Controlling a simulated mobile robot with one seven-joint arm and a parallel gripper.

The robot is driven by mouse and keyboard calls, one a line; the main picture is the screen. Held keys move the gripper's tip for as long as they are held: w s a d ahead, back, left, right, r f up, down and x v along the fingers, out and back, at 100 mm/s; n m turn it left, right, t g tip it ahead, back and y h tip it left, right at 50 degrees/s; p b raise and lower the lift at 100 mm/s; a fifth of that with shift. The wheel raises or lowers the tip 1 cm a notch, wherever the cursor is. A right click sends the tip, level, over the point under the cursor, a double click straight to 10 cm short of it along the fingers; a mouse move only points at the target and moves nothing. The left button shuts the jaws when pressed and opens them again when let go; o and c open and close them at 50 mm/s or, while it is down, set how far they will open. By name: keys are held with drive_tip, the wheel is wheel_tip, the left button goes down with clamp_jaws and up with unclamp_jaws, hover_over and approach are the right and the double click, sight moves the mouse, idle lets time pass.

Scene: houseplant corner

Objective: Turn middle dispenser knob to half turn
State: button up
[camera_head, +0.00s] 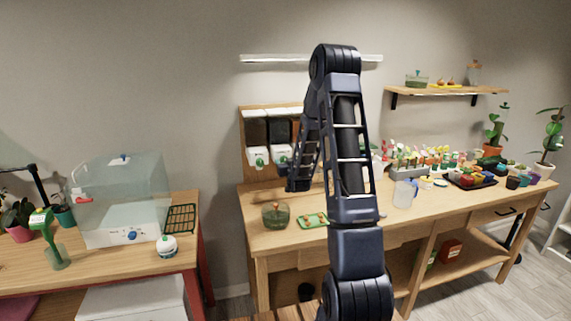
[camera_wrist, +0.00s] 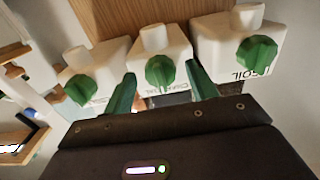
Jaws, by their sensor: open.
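The dispenser has several white units in a row, each with a green knob, on a wooden backboard. In the wrist view the middle knob (camera_wrist: 160,72) sits between the two green fingertips of my open gripper (camera_wrist: 160,88). I cannot tell whether the fingers touch it. A left knob (camera_wrist: 81,89) and a right knob (camera_wrist: 256,54) flank it. In the head view two dispenser units show, with a green knob on the left one (camera_head: 259,161) and on the one beside it (camera_head: 281,159). My arm hides the rest of the dispenser and the gripper there.
A clear-lidded propagator (camera_head: 123,201) stands on the left table. A wall shelf (camera_head: 446,91) is at the upper right.

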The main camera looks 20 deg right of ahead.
drive_tip(key=c, duration=1)
